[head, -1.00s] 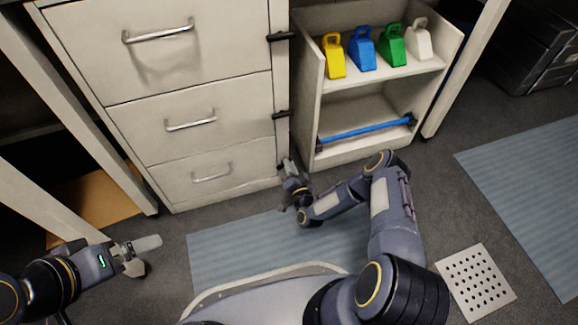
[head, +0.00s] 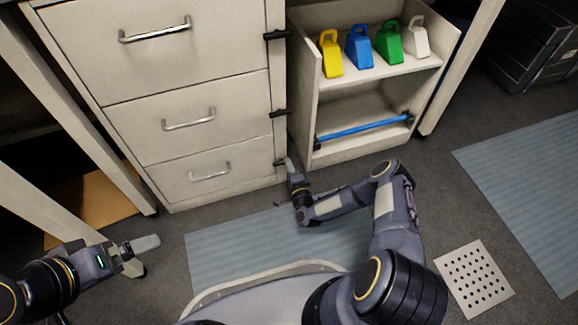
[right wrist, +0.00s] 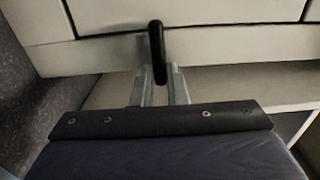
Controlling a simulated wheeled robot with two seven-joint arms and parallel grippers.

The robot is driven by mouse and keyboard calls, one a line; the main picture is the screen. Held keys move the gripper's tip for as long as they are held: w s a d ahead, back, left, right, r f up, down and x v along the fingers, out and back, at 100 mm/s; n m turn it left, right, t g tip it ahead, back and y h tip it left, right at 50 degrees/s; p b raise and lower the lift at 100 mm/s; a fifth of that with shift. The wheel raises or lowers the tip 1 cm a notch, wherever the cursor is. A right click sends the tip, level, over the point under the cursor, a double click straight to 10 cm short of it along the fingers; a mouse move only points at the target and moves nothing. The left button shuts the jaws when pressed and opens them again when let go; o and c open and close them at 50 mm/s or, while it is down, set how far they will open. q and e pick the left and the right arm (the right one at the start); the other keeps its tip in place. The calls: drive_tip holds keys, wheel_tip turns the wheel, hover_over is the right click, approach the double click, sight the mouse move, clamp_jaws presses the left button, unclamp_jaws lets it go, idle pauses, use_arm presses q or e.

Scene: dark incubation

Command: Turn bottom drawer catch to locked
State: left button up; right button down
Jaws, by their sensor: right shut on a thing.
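The bottom drawer (head: 212,172) is closed in the white cabinet. Its dark bottom catch (head: 280,163) shows at the cabinet's right edge in the head view, lying roughly level and partly hidden by my gripper. In the right wrist view the catch (right wrist: 157,52) is a dark bar between the pale fingers. My right gripper (head: 290,164) is shut on this catch; it also shows in the right wrist view (right wrist: 160,88). My left gripper (head: 142,244) is at the lower left, away from the cabinet; its opening is unclear.
Two more dark catches, the top one (head: 276,35) and the middle one (head: 279,112), point sideways on the edge above. A shelf unit (head: 310,90) with coloured scoops and a blue bar (head: 362,129) stands close right. A blue mat (head: 230,245) lies in front.

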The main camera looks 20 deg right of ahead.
drive_tip(key=shift+s+f, duration=0.1)
drive_tip(key=shift+s, duration=0.05)
idle(0.3)
drive_tip(key=c, duration=1.4)
unclamp_jaws()
drive_tip(key=shift+c, duration=0.2)
drive_tip(key=s+p, duration=0.2)
drive_tip(key=s, duration=0.5)
drive_tip(key=shift+s+p, duration=0.35)
drive_tip(key=shift+p, duration=0.05)
drive_tip(key=shift+d, duration=0.15)
